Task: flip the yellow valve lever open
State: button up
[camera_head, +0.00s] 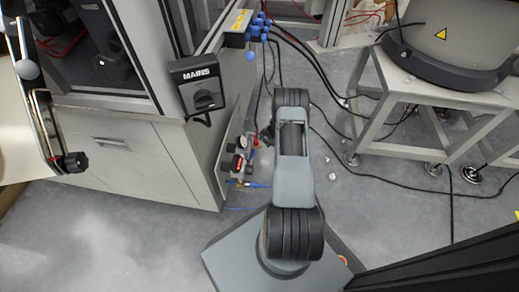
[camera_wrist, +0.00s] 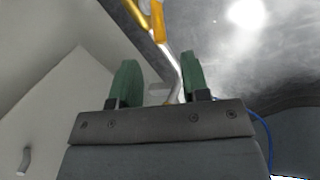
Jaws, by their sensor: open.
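The yellow valve lever (camera_wrist: 158,22) shows at the top of the wrist view as a narrow yellow-orange handle. A bare metal stem runs down from it, passing in the picture between the fingers of my gripper (camera_wrist: 160,62). A brass-coloured piece (camera_wrist: 136,13) lies just left of the lever. My gripper has two green fingers, spread apart, with nothing clearly held between them. I cannot tell whether either finger touches the lever. In the head view my arm hides the gripper, and I cannot make out the lever for sure.
A panel with gauges and fittings (camera_head: 236,165) stands on the cabinet's (camera_head: 120,155) right side. A black MAINS switch (camera_head: 200,88) juts from the cabinet's corner. Black cables (camera_head: 325,120) run across the floor toward a grey stand (camera_head: 400,100) at right.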

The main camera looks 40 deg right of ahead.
aim_at(260, 147)
jog(key=b+x, duration=0.3)
jog(key=x, duration=0.5)
jog(key=shift+w+a+f, duration=0.1)
jog(key=shift+w, duration=0.05)
jog(key=shift+c, duration=0.3)
grip_shut()
